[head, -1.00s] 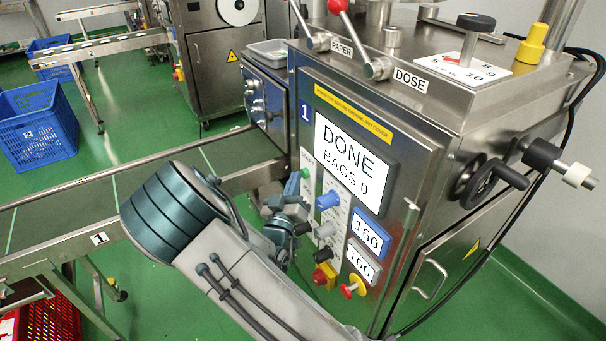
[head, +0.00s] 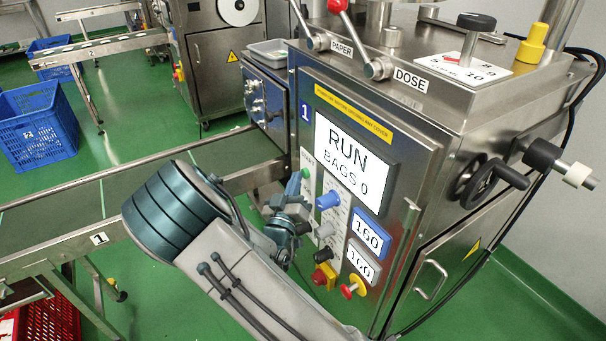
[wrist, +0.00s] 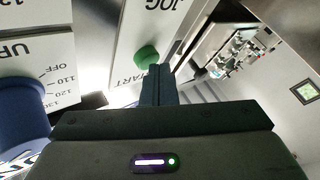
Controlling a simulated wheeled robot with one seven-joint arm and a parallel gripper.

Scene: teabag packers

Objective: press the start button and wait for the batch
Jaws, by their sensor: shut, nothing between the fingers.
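The green start button (wrist: 147,56) is on a white strip with partly visible "START" lettering in the wrist view. It also shows on machine 1's front panel in the head view (head: 305,173). My gripper (wrist: 157,72) is shut and empty, its fingertips right beside the button's lower edge; I cannot tell whether they touch it. In the head view my gripper (head: 293,187) is at the panel's left edge, just left of the button. The display (head: 350,160) reads "RUN" and "BAGS 0".
A blue knob (head: 328,200), a grey knob, a black knob and a red-and-yellow switch (head: 324,275) sit below the button. A red stop button (head: 349,290) is to their right. The conveyor (head: 60,205) runs left from the machine. A blue crate (head: 40,135) stands on the floor.

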